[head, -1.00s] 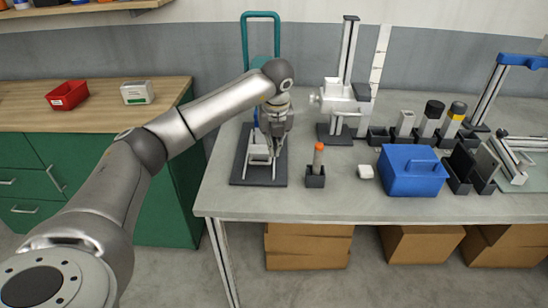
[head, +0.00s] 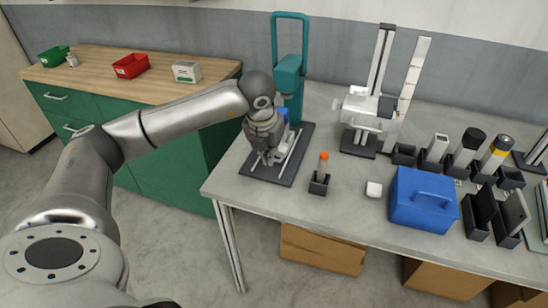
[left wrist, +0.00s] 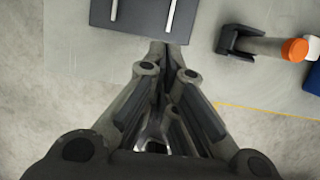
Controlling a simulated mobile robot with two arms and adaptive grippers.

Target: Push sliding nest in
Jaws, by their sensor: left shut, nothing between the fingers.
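The press fixture stands at the left end of the table: a dark base plate (head: 268,176) with two light rails and a teal column (head: 290,80) behind. A blue part (head: 284,112) shows between my left gripper and the column; the sliding nest is mostly hidden behind the gripper, so I cannot tell its exact position. My left gripper (head: 263,157) is shut, pointing down over the rails, with nothing in its fingers. In the left wrist view its closed fingertips (left wrist: 170,48) overlap the plate's edge, and the plate (left wrist: 130,14) shows bare rail ends. My right gripper is out of view.
An orange-capped tube (head: 323,165) in a black holder stands just right of the plate. A green cabinet (head: 170,160) adjoins on the left.

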